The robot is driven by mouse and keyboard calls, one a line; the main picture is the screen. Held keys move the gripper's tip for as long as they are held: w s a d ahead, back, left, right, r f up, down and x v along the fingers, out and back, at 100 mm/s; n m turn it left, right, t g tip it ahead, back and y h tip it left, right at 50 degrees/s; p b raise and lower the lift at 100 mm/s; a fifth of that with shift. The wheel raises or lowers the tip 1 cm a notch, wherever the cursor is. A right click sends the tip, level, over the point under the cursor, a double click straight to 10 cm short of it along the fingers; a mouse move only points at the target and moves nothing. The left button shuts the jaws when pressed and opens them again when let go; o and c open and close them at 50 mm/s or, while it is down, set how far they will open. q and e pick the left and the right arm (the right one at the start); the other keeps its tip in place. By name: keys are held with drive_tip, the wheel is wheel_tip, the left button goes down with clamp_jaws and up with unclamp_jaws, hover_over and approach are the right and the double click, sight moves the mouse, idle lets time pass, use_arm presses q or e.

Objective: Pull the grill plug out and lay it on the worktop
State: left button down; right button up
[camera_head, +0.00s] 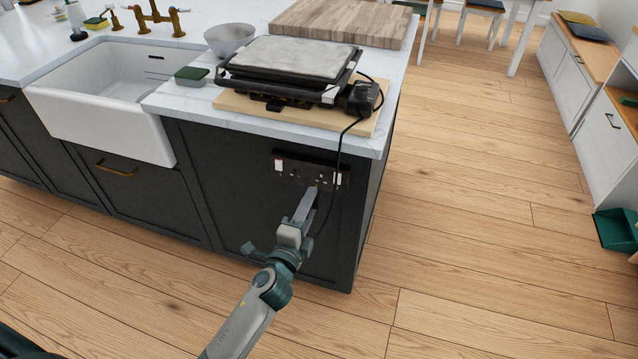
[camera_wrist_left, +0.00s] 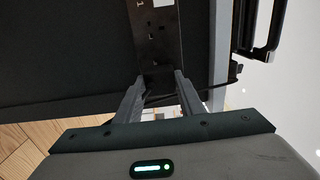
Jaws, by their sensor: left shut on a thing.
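The grill (camera_head: 290,75), black with a pale flat top, sits on a wooden board on the white marble worktop (camera_head: 185,98). Its black cord (camera_head: 338,150) hangs over the worktop edge to the socket plate (camera_head: 290,168) on the dark island panel. The socket plate also shows in the left wrist view (camera_wrist_left: 156,25). My left gripper (camera_head: 312,190) is at the plate's lower right, its fingers (camera_wrist_left: 157,85) shut on the dark plug. The plug is mostly hidden by the fingers and shadow; I cannot tell whether its pins are in the socket. My right gripper is not in view.
The white sink (camera_head: 100,95) is at the left. Bare worktop shows in front of the green-topped box.

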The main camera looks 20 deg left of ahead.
use_arm(q)
drive_tip(key=shift+s, duration=0.2)
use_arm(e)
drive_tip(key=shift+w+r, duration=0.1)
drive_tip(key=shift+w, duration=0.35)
use_arm(q)
drive_tip(key=shift+s, duration=0.15)
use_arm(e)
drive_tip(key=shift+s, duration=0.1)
use_arm(q)
drive_tip(key=shift+s, duration=1.4)
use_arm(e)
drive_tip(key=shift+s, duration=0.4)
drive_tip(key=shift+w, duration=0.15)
